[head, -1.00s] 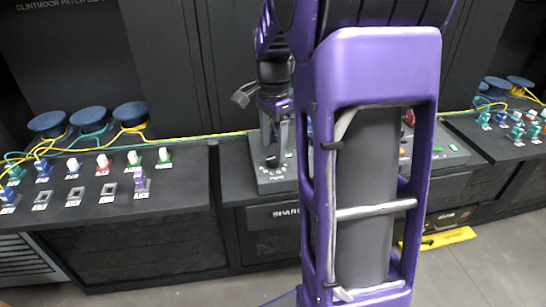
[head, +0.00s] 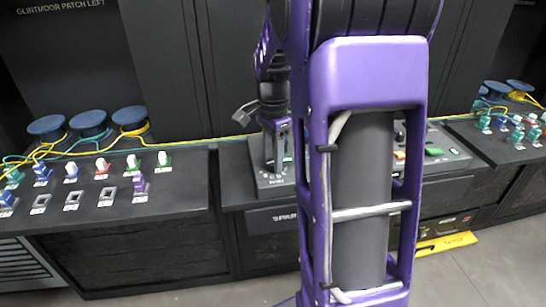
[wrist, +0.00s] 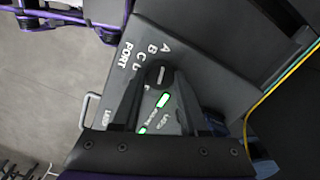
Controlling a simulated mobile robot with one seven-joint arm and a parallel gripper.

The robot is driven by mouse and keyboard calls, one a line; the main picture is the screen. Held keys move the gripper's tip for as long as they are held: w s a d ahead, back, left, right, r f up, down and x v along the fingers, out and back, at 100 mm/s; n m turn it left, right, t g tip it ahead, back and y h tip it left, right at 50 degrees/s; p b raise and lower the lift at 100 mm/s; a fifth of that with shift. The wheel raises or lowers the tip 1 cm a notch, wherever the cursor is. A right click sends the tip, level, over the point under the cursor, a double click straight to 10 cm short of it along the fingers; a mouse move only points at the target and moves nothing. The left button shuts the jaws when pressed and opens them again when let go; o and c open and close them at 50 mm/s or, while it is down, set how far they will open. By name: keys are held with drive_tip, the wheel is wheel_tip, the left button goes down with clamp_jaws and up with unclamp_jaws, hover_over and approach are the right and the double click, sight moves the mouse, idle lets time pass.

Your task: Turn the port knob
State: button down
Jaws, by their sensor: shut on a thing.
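The port knob (wrist: 158,73) is dark and round with a pale mark on top. It stands on the dark splicer panel (wrist: 195,30), beside the white letters A to D and the word PORT. My gripper (wrist: 157,88) is shut on the knob, with one dark finger on each side of it. In the head view my gripper (head: 277,163) points down onto the left part of the panel and mostly hides the knob. Which letter the knob points to is unclear. Green-lit marks (wrist: 162,100) show on the panel between my fingers.
A bench with several coloured connectors (head: 102,167) and blue round spools (head: 88,121) stands at left. A similar bench (head: 510,140) is at right. A yellow cable (head: 200,138) runs behind the panel. A yellow object (head: 445,243) lies on the floor.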

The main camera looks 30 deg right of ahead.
drive_tip(key=shift+r+n, duration=0.1)
drive_tip(key=shift+n, duration=0.3)
drive_tip(key=n+p, duration=0.1)
drive_tip(key=n, duration=0.1)
drive_tip(key=shift+n+p, duration=0.3)
drive_tip(key=n+p, duration=0.1)
drive_tip(key=n, duration=0.4)
drive_tip(key=shift+n+p, duration=0.3)
drive_tip(key=shift+p, duration=0.1)
drive_tip(key=n+p, duration=0.1)
drive_tip(key=n, duration=0.7)
drive_tip(key=shift+n+p, duration=0.3)
drive_tip(key=shift+p, duration=0.1)
drive_tip(key=shift+n, duration=0.3)
drive_tip(key=shift+c, duration=2.2)
unclamp_jaws()
